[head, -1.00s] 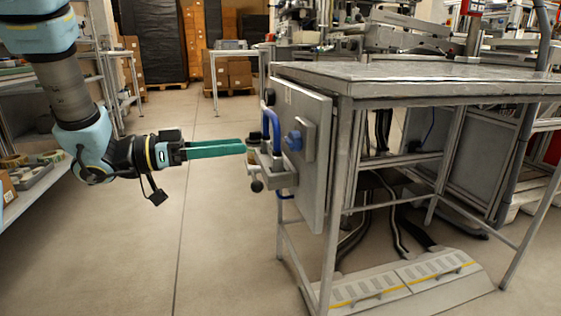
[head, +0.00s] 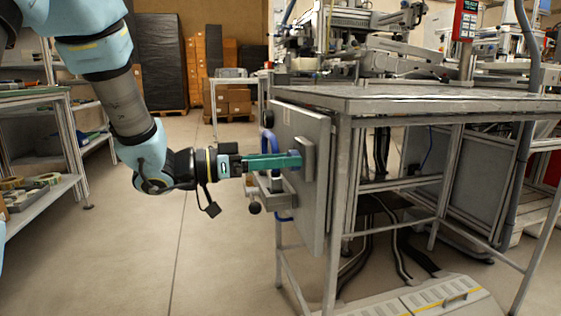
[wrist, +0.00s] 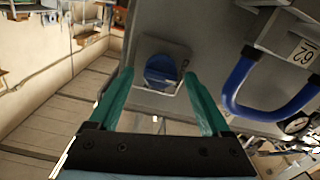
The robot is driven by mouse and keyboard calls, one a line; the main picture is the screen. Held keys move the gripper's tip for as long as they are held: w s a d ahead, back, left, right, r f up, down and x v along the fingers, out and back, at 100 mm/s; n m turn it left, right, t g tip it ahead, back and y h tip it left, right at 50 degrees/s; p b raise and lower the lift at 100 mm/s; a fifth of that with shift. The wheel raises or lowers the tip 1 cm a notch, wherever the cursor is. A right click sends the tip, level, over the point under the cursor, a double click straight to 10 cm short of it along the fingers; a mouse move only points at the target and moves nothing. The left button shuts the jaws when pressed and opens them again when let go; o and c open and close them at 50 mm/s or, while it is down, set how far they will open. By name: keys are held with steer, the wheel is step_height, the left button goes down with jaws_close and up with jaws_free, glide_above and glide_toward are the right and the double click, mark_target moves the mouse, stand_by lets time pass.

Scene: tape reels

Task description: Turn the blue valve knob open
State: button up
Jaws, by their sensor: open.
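The blue valve knob (wrist: 160,68) shows in the wrist view as a round blue disc on a grey square plate, between the two green fingers. In the head view the knob is hidden behind the fingers, and the plate (head: 308,160) still shows. My gripper (head: 297,159) is level in front of the panel, its fingertips at the plate. In the wrist view my gripper (wrist: 160,78) is open, one finger on each side of the knob. I cannot tell whether the fingers touch it.
The grey panel (head: 300,125) hangs at the left end of a metal workbench (head: 400,103). A blue looped hose or handle (head: 267,147) sits beside my fingers; it also shows right of them in the wrist view (wrist: 238,85). The floor left of the panel is clear.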

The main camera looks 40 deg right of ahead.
jaws_close()
stand_by(0.5)
steer(key=shift+m, duration=0.4)
steer(key=shift+s+a+f+m+b, duration=0.1)
steer(key=shift+f+m+b, duration=0.05)
steer(key=shift+m+b, duration=3.4)
steer(key=shift+s+f+m+b, duration=0.15)
steer(key=shift+m+b, duration=1.95)
steer(key=shift+m, duration=2.85)
steer(key=shift+w+r, duration=0.1)
